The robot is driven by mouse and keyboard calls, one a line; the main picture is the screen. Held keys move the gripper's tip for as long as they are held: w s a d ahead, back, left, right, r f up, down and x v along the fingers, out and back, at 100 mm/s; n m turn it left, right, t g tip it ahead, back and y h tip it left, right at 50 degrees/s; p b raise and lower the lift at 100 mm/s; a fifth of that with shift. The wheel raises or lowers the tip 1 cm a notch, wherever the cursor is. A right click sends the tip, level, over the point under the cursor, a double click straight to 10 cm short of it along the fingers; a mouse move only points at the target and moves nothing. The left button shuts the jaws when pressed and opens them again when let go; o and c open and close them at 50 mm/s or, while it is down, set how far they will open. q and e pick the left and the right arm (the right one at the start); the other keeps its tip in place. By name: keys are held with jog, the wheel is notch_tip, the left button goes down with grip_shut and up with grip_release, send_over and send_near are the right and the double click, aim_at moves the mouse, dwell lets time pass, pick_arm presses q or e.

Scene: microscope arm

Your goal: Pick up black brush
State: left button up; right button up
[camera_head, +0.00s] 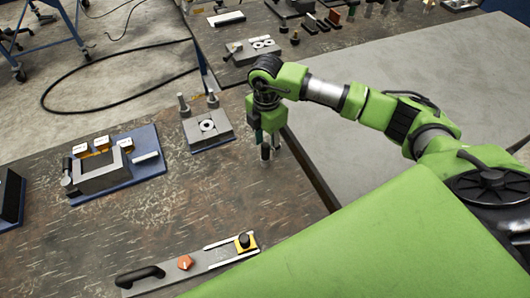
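My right gripper (268,145) points down over the near table beside its right edge. It is small and partly hidden by its own wrist, so its opening is unclear. A small upright piece with a dark top and a pale lower end (265,154) shows right at the fingertips. It may be the black brush, but I cannot tell whether it is held or only stands there. My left gripper is not in view.
A grey block with a ring and two pegs (208,128) stands left of the gripper. A blue tray (148,172) with a grey box lies farther left. A grey plate (155,283) with a black handle lies in front. The table's middle is clear.

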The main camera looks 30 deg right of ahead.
aim_at(265, 154)
notch_tip(265, 154, down, 2)
jog(key=shift+f+p, duration=0.25)
jog(key=shift+p, duration=0.75)
notch_tip(265, 154, down, 2)
jog(key=shift+f, duration=0.4)
jog(key=shift+w, duration=0.1)
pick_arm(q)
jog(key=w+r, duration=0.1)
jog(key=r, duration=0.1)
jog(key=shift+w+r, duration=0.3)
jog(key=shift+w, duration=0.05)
pick_arm(e)
grip_shut()
